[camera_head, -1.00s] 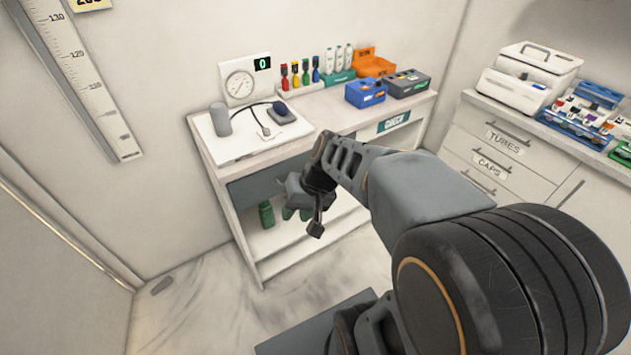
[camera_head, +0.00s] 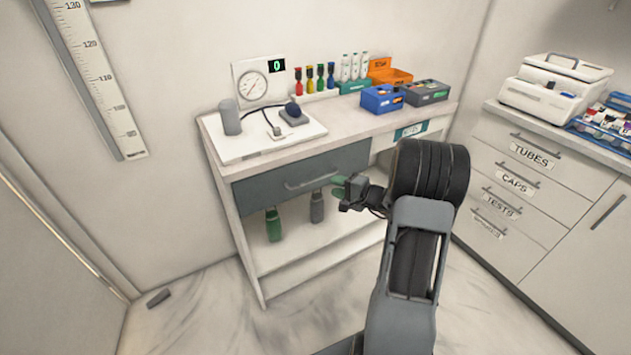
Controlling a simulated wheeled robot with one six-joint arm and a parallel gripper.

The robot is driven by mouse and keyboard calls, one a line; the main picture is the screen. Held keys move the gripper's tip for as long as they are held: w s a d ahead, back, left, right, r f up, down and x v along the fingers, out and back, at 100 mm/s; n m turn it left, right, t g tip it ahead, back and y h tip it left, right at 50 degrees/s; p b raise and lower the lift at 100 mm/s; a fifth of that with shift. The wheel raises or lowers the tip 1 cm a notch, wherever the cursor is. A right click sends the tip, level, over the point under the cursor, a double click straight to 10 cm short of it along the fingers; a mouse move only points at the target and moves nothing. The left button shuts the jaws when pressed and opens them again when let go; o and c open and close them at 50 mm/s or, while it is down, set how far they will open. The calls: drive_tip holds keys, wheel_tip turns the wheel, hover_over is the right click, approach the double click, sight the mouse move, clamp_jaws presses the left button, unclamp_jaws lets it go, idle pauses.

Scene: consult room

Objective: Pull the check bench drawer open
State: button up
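The check bench (camera_head: 220,166) stands against the back wall with a light top. Its drawer (camera_head: 262,193) has a dark grey front and a bar handle (camera_head: 310,182) at its middle; the drawer looks shut. A teal sign (camera_head: 411,130) is on the bench's front edge at the right, partly cut off by my arm. My gripper (camera_head: 345,195) is to the right of the handle and a little below it, apart from it as far as I can see. It is small and dark here, and its finger opening is not clear.
A gauge (camera_head: 254,87), a white board (camera_head: 250,142) with a grey cylinder (camera_head: 230,117), and blue (camera_head: 382,98) and grey (camera_head: 427,92) boxes are on the bench top. Bottles (camera_head: 273,224) stand on the lower shelf. A labelled drawer cabinet (camera_head: 540,185) stands at the right.

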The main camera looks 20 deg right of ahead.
sight(315, 180)
drive_tip(key=x, duration=0.9)
clamp_jaws()
idle(0.4)
